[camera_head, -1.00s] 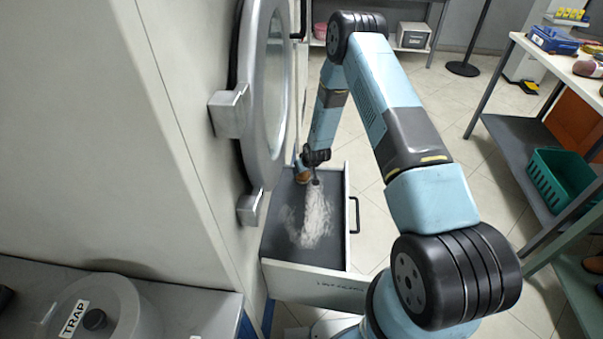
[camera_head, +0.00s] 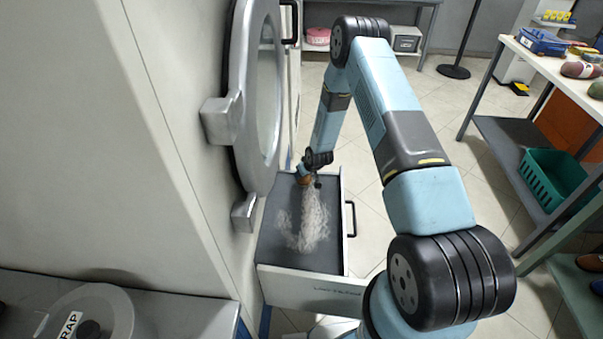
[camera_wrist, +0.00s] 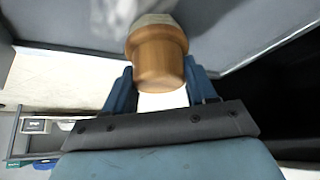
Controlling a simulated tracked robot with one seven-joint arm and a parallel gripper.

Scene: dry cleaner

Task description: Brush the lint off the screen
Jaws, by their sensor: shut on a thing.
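The screen (camera_head: 277,250) is the dark grey floor of an open drawer below a round machine door. Pale fluffy lint (camera_head: 308,222) lies in a patch over its middle and far part. My gripper (camera_head: 304,177) is low at the drawer's far end, beside the far edge of the lint. In the wrist view it (camera_wrist: 160,88) is shut on a brown wooden brush handle (camera_wrist: 157,55). The brush's pale bristle end points away from my gripper, close to the blurred whitish lint (camera_wrist: 112,14). Whether the bristles touch the screen cannot be told.
The round door (camera_head: 262,95) hangs open over the drawer's left side. A shelf with a green basket (camera_head: 552,180) is at right.

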